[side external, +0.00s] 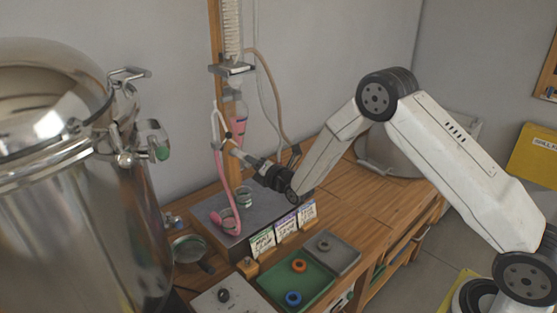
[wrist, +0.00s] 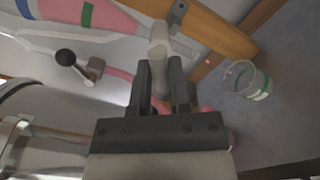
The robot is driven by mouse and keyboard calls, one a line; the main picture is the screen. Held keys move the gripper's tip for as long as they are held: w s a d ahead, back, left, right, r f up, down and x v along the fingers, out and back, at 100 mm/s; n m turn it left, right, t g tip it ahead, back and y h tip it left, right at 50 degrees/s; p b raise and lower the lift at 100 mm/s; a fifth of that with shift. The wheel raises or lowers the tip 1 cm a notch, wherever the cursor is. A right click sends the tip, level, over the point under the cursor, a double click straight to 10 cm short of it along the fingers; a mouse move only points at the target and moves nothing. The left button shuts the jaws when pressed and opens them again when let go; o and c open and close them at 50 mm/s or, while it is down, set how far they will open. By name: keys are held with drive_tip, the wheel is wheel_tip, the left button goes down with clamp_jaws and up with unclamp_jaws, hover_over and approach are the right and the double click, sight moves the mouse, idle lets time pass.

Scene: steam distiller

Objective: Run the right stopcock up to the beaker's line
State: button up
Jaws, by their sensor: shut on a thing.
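My gripper (wrist: 160,82) is shut on a pale grey stopcock handle (wrist: 158,42) below the glass vessel of pink liquid (wrist: 100,15). In the side view my gripper (side external: 236,150) reaches in from the right, just under the pink vessel (side external: 239,127). A clear glass beaker (wrist: 252,82) with a green band stands right of the fingers in the wrist view; I cannot tell its liquid level. In the side view a beaker (side external: 245,198) stands on the grey slab below my gripper. A second stopcock lever with a black knob (wrist: 66,58) is at the left in the wrist view.
A pink tube (side external: 216,170) hangs down to another glass (side external: 229,219) on the slab (side external: 205,211). A large metal still (side external: 75,200) fills the left.

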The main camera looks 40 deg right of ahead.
drive_tip(key=shift+n, duration=1.8)
idle(6.2)
